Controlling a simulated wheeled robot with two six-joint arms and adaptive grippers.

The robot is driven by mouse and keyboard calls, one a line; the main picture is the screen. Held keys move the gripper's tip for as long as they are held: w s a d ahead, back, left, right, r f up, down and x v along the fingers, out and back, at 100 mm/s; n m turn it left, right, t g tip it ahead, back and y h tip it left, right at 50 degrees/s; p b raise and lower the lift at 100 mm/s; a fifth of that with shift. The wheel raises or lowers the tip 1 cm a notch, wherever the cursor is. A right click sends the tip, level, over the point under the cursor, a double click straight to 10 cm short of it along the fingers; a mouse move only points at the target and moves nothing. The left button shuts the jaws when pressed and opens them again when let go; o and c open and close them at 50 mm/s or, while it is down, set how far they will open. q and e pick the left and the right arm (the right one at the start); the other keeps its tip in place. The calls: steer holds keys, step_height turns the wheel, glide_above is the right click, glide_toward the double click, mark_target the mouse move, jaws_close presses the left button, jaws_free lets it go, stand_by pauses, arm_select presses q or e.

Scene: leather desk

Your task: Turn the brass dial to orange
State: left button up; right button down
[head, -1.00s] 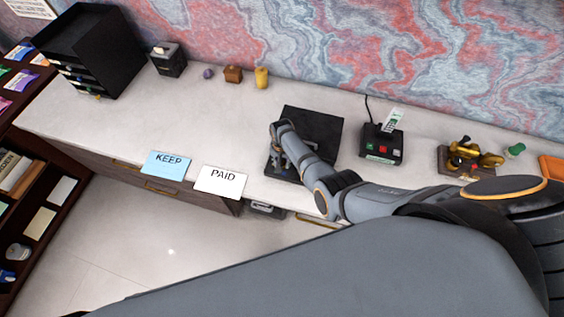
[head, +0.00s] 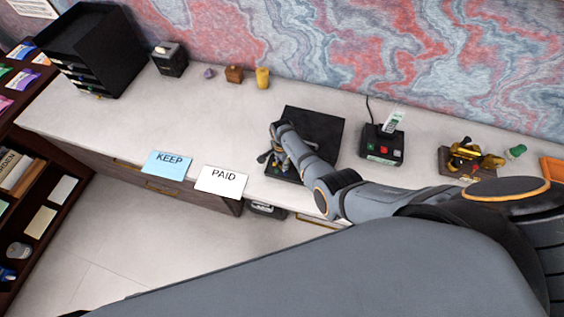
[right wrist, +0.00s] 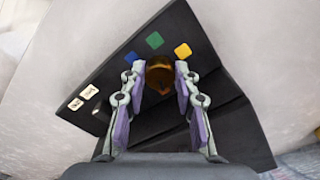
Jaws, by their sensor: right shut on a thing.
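The brass dial (right wrist: 159,75) stands on a black panel (right wrist: 180,18), between the fingertips of my right gripper (right wrist: 158,68) in the right wrist view. The gripper is shut on the dial, one finger on each side. I cannot tell which mark the dial points to. In the head view my right gripper (head: 277,160) is low over the black panel (head: 322,124), and its wrist hides the dial. My left gripper is not in view.
A black box with red and green buttons (head: 382,147) stands right of the panel. PAID (head: 221,181) and KEEP (head: 167,165) cards lie at the front edge of the desk (head: 210,125). Small objects and a black drawer unit (head: 105,50) stand toward the back left.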

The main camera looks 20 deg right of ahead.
steer(key=shift+m, duration=0.6)
steer(key=c, duration=1)
jaws_free()
step_height(320, 180, up, 12)
steer(key=shift+f, duration=0.1)
